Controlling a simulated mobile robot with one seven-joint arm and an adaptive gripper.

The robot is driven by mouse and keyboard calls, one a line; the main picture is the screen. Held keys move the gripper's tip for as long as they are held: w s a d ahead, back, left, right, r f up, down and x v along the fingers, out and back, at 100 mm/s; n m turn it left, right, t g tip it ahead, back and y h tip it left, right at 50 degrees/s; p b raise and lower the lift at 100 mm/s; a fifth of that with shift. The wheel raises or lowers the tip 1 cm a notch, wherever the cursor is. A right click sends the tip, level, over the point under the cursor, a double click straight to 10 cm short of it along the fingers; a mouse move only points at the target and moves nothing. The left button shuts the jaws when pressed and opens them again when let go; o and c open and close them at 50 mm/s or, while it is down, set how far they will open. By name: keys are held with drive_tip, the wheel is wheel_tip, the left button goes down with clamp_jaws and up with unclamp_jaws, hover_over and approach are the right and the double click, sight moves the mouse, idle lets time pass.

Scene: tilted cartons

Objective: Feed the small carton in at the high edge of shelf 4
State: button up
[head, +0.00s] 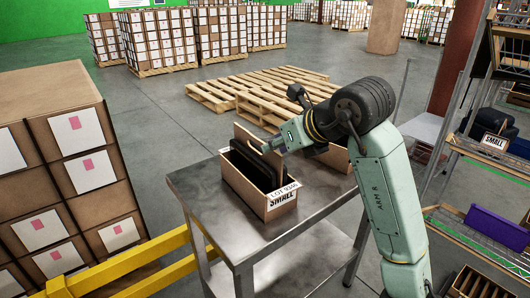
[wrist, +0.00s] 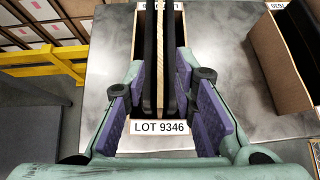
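The small carton (head: 282,205), an open brown box labelled LOT 9346 SMALL, sits upright on the steel table (head: 285,245). It holds black contents (head: 258,165), and a thin brown panel stands up from it. In the wrist view the carton's label (wrist: 160,127) faces me. My gripper (head: 268,147) is open above the carton. Its purple finger pads stand on either side of the black contents and panel in the wrist view (wrist: 161,90); I see no firm contact. A rack (head: 460,150) with a SMALL sign (head: 493,142) stands at the right. I cannot tell which level is shelf 4.
A second open carton (wrist: 285,78) stands on the table to the right, partly hidden behind my arm in the head view. A yellow rail (head: 130,268) and stacked cartons (head: 65,160) are at the left. Empty pallets (head: 265,85) lie behind the table.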

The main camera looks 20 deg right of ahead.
drive_tip(key=b+x, duration=0.1)
drive_tip(key=x, duration=0.1)
drive_tip(key=shift+w+f, duration=0.1)
drive_tip(key=shift+f, duration=0.25)
drive_tip(key=shift+w+a+f+b, duration=0.25)
drive_tip(key=shift+w+f+b, duration=0.1)
drive_tip(key=shift+w+b, duration=0.3)
clamp_jaws()
idle(1.1)
wheel_tip(320, 180, up, 8)
drive_tip(key=p, duration=0.5)
drive_tip(key=shift+r, duration=0.15)
drive_tip(key=shift+w, duration=0.1)
